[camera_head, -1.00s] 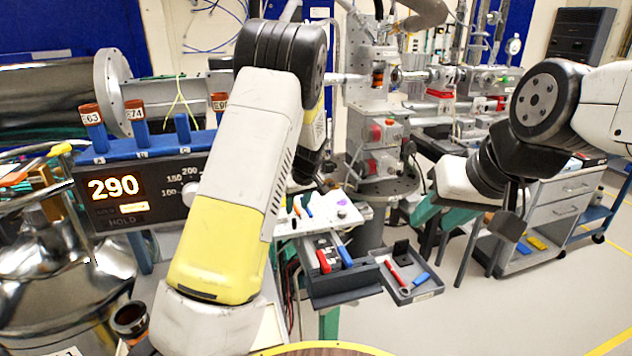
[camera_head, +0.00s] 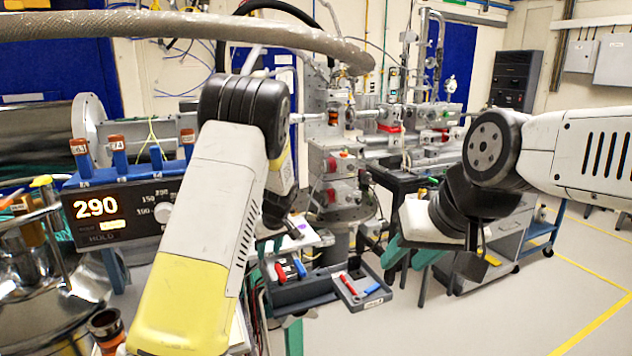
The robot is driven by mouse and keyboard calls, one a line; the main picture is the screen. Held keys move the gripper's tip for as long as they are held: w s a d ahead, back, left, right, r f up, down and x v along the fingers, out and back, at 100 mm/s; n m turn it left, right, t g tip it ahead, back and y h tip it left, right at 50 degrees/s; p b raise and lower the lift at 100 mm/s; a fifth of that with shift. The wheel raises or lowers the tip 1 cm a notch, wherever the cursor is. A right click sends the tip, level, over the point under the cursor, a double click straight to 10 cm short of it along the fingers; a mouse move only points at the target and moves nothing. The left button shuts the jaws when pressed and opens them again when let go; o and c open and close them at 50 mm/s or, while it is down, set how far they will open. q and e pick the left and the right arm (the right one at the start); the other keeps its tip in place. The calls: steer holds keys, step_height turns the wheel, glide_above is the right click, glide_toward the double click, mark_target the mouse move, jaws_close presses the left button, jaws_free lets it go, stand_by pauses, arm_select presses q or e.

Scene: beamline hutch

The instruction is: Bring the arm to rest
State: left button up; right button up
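My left arm rises from the bottom left, its yellow-and-white link in front and bent at a dark elbow joint. Its wrist and gripper (camera_head: 290,228) are mostly hidden behind the link and hang above the tool trays. My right arm comes in from the right edge, folded at a dark round joint. Its white hand hangs low, with teal finger-like parts around my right gripper (camera_head: 408,256). I see nothing held in either gripper, but the fingertips are unclear.
A grey drawer (camera_head: 300,295) and a small tray (camera_head: 360,291) hold red and blue tools below the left wrist. A display unit (camera_head: 118,212) reads 290, beside a shiny vessel (camera_head: 50,285). A thick hose (camera_head: 180,27) crosses the top. Floor (camera_head: 480,325) is open at lower right.

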arm_select(q)
steer(key=s+a+r+m+h, duration=0.1)
steer(key=s+r+m+h, duration=0.25)
steer(key=s+r, duration=1.35)
steer(key=s+r+m+t, duration=0.1)
steer(key=s+r+m, duration=0.1)
steer(key=s, duration=0.7)
steer(key=s+r+m+t+h, duration=0.1)
steer(key=s+r+m, duration=0.1)
steer(key=s, duration=0.8)
steer(key=shift+d+r, duration=0.45)
steer(key=shift+r, duration=0.25)
arm_select(e)
steer(key=shift+o, duration=0.4)
